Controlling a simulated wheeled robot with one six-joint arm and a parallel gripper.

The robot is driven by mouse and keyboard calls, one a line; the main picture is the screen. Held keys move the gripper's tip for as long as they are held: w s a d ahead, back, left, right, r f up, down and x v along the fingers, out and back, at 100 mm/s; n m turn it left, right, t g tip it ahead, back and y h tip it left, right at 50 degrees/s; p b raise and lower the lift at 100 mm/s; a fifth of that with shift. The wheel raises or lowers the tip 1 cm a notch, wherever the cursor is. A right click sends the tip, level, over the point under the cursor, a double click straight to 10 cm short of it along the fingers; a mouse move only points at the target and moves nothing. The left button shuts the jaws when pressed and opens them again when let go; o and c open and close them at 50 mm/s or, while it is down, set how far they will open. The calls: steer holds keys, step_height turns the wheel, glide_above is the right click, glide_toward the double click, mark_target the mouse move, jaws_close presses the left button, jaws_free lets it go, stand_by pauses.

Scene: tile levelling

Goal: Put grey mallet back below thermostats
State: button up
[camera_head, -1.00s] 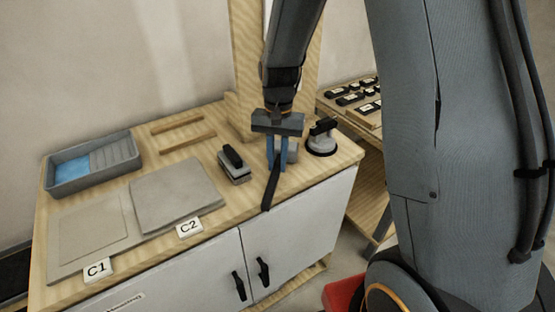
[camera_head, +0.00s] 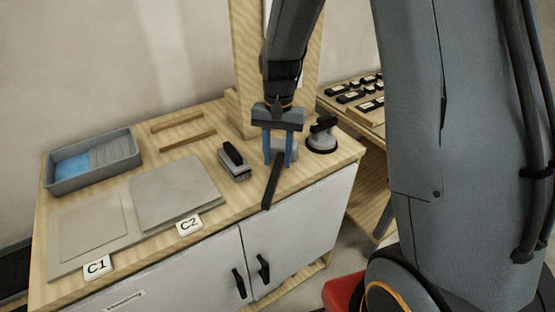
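The grey mallet lies on the wooden bench top near its right end. Its grey head (camera_head: 284,147) shows between my fingers, and its dark handle (camera_head: 271,187) points toward the front edge and reaches just over it. My gripper (camera_head: 278,162) points down over the mallet, with its two blue fingers spread apart on either side of it. I cannot tell whether a finger touches it. Small dark units with pale faces, possibly the thermostats (camera_head: 362,96), sit in rows on a wooden board at the back right.
A black-handled block (camera_head: 235,161) stands left of the mallet, and a suction-cup-like tool (camera_head: 322,136) stands close on its right. Tiles marked C1 (camera_head: 92,228) and C2 (camera_head: 176,192) and a grey tray (camera_head: 118,154) fill the left side. A wooden post (camera_head: 246,60) rises behind my gripper.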

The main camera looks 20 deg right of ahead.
mark_target(278, 161)
step_height(278, 161, up, 11)
steer(key=w+b, duration=0.1)
steer(key=b, duration=0.2)
steer(key=s+d+f+n+t, duration=0.1)
steer(key=s+d+f+n, duration=0.1)
steer(key=s+f, duration=0.2)
steer(key=s+d+f+n+t, duration=0.1)
steer(key=s+f+n, duration=0.2)
steer(key=s, duration=0.6)
steer(key=shift+s+d+f+h, duration=0.3)
steer(key=shift+s+d+f, duration=0.1)
steer(key=shift+f, duration=0.25)
steer(key=shift+c, duration=0.6)
